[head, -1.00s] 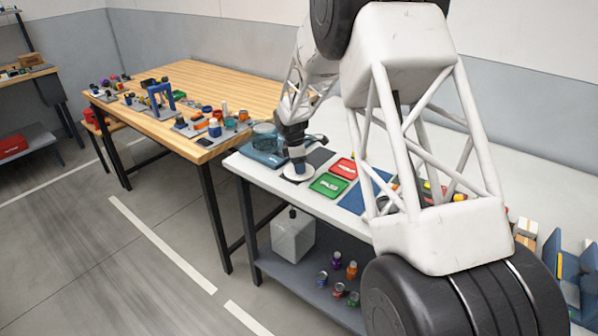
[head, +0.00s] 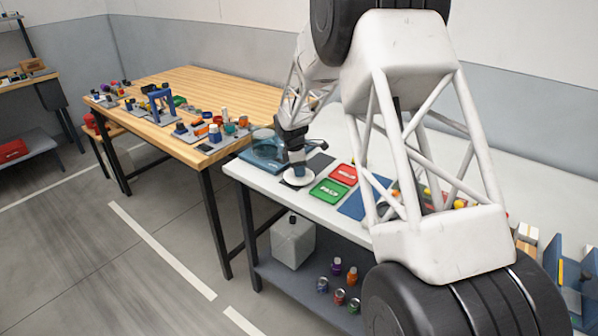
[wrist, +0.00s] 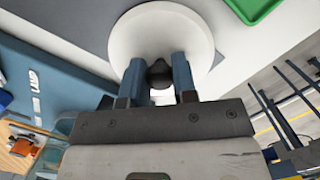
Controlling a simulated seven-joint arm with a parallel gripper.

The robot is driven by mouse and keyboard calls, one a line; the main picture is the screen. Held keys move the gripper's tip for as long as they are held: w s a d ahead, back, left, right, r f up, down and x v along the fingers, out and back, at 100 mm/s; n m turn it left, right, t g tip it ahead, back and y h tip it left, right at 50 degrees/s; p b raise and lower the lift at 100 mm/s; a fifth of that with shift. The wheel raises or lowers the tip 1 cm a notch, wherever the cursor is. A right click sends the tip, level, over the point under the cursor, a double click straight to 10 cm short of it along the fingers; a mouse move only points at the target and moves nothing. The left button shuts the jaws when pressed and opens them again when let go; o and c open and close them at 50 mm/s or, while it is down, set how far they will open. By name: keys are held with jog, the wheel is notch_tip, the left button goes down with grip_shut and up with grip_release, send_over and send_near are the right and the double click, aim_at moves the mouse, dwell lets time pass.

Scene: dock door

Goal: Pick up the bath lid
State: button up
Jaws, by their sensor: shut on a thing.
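The bath lid is a white round disc with a dark knob. It shows under my gripper in the head view (head: 298,181) and ahead of the fingers in the wrist view (wrist: 140,36). My gripper (wrist: 160,74) is shut on the knob, with one blue-grey finger on each side of it. In the head view my gripper (head: 297,164) points down at the white bench. The lid lies flat, at or just above the bench top; I cannot tell if there is a gap.
A green tray (head: 329,191) and a red tray (head: 343,174) lie just right of the lid. A blue mat (head: 364,198) lies beyond them. A wooden table (head: 215,90) with several small items stands to the left. The bench's front edge is close to the lid.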

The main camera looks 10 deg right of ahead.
jog(key=shift+r, duration=0.7)
notch_tip(320, 180, up, 2)
jog(key=shift+r, duration=0.1)
jog(key=s, duration=1)
jog(key=s+d+r, duration=0.1)
jog(key=s, duration=0.5)
jog(key=shift+w+r, duration=0.1)
jog(key=w+a+r, duration=0.4)
jog(key=w, duration=0.6)
jog(key=w+a+r, duration=0.4)
jog(key=w+r, duration=0.1)
jog(key=w, duration=0.6)
jog(key=w+a+r, duration=0.4)
jog(key=w, duration=0.6)
jog(key=shift+w+a+r, duration=0.2)
jog(key=shift+w+r, duration=0.15)
jog(key=shift+r, duration=0.05)
jog(key=shift+f, duration=0.1)
